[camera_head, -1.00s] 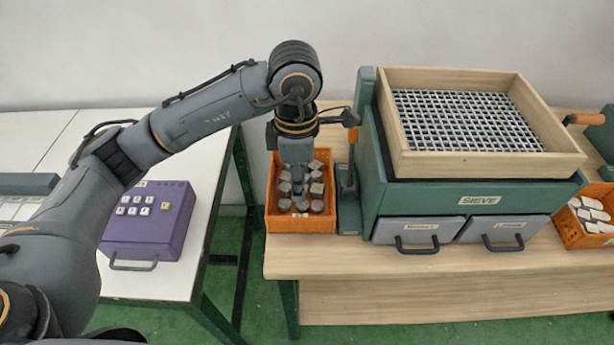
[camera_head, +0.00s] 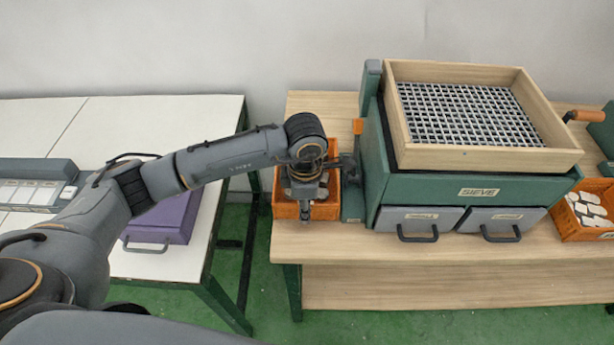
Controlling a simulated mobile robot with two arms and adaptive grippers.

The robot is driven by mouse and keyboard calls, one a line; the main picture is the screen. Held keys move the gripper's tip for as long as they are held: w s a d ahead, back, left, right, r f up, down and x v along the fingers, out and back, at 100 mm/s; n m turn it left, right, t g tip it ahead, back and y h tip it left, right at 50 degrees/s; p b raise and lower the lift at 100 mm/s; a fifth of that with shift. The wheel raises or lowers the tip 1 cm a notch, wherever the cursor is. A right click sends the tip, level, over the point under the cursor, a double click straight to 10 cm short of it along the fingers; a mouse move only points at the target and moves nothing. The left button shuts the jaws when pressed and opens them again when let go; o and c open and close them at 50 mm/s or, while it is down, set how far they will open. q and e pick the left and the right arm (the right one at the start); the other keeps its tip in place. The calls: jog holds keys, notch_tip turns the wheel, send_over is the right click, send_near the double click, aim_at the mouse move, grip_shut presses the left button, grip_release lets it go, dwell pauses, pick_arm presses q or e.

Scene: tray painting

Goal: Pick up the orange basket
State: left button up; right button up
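An orange basket (camera_head: 283,211) stands at the left end of the wooden table, left of the sieve. My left arm comes in from the left, and its gripper (camera_head: 304,210) points down over this basket, at its front part. The wrist and gripper hide most of the basket's inside. The fingers are small and seen from above, so I cannot tell whether they are open or touch the basket. A second orange basket (camera_head: 568,229), holding whitish pieces, stands at the right edge of the view. My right gripper is out of view.
The green sieve box (camera_head: 420,188) with its wooden-framed mesh and two grey drawers stands close right of the left basket. A purple case (camera_head: 170,217) lies on the white table (camera_head: 180,262) at left. A gap separates the tables. The wooden table's front strip is clear.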

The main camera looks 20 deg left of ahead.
pick_arm(q)
grip_shut()
dwell(0.4)
